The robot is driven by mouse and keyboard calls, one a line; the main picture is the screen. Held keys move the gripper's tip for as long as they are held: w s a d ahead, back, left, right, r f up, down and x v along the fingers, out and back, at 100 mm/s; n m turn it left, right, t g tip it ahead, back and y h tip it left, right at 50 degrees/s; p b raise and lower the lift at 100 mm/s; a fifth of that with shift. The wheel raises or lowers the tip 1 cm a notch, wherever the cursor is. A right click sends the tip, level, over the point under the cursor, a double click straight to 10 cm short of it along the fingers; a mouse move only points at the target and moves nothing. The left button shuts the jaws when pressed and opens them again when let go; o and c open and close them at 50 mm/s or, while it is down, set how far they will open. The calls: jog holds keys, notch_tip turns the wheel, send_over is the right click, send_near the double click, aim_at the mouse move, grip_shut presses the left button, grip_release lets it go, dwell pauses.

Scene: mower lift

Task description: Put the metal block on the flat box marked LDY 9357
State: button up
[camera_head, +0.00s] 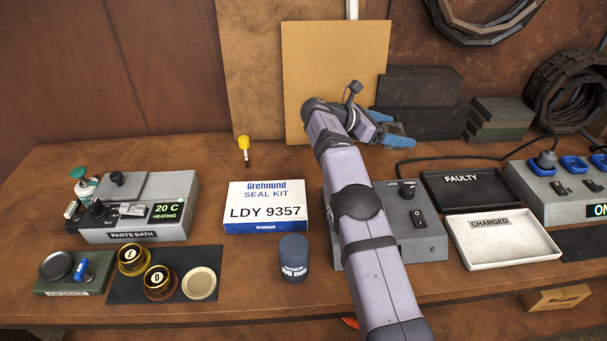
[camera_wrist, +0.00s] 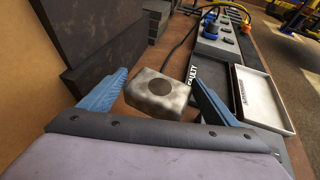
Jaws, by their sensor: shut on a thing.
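The flat box (camera_head: 265,200) marked SEAL KIT and LDY 9357 lies on the bench, left of centre in the head view. Its top is clear. My gripper (camera_head: 396,129) is at the back of the bench, to the right of and beyond the box. In the wrist view, my gripper (camera_wrist: 159,82) has its blue fingers on either side of the metal block (camera_wrist: 150,85), shut on it. The block is pale, scuffed metal with a dark round spot. The block is hard to make out in the head view. The box is outside the wrist view.
A dark FAULTY tray (camera_head: 470,201) and a white CHARGED tray (camera_head: 502,254) lie at right. A grey control box (camera_head: 412,238) stands partly behind my arm. The parts bath (camera_head: 148,210) is at left.

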jog(key=a+r+n+t+b, duration=0.1)
jog(key=a+r+t, duration=0.1)
jog(key=a, duration=0.8)
notch_tip(320, 180, up, 3)
jog(key=n+t+y+b, duration=0.3)
jog(key=n+t, duration=0.1)
jog(key=n, duration=0.1)
send_over(266, 200)
jog(key=shift+w+f, duration=0.1)
jog(key=shift+f, duration=5)
jog(key=shift+f, duration=0.1)
jog(key=o, duration=1.3)
jog(key=shift+f, duration=0.1)
